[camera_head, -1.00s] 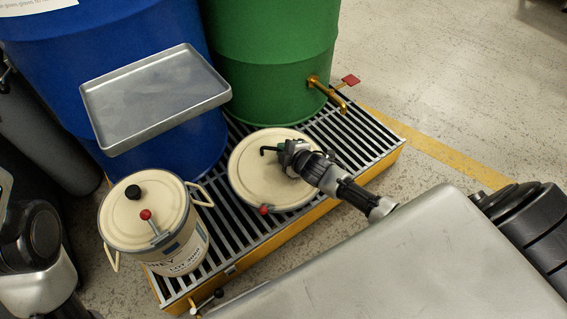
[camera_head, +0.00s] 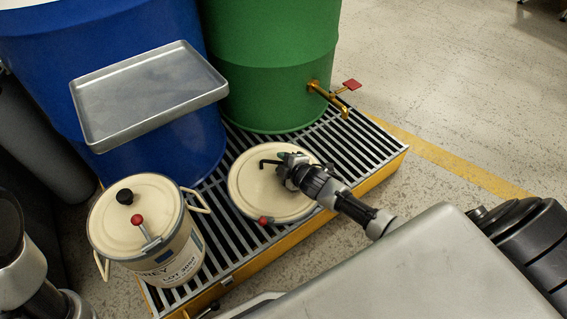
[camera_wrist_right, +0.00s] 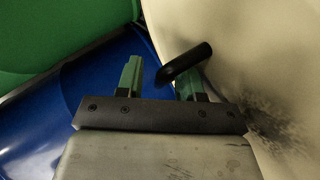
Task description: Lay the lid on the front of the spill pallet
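The lid (camera_head: 250,190) is a cream disc with a grey rim, a red knob at its near edge and a black bent handle (camera_head: 268,162). It looks flat on the grating of the spill pallet (camera_head: 375,150), in front of the green drum. My right gripper (camera_head: 284,166) is low over the lid beside the handle. In the right wrist view its two green fingertips (camera_wrist_right: 160,80) stand apart. The black handle (camera_wrist_right: 188,63) reaches across the right finger with its end at the gap. I see no clear grip on it.
A cream pail (camera_head: 170,250) with a black knob and red-knobbed lever stands left on the pallet. Behind are a blue drum (camera_head: 50,60) with a grey tray (camera_head: 150,95) at its front and a green drum (camera_head: 270,60) with a brass tap (camera_head: 325,95). Floor at right is clear.

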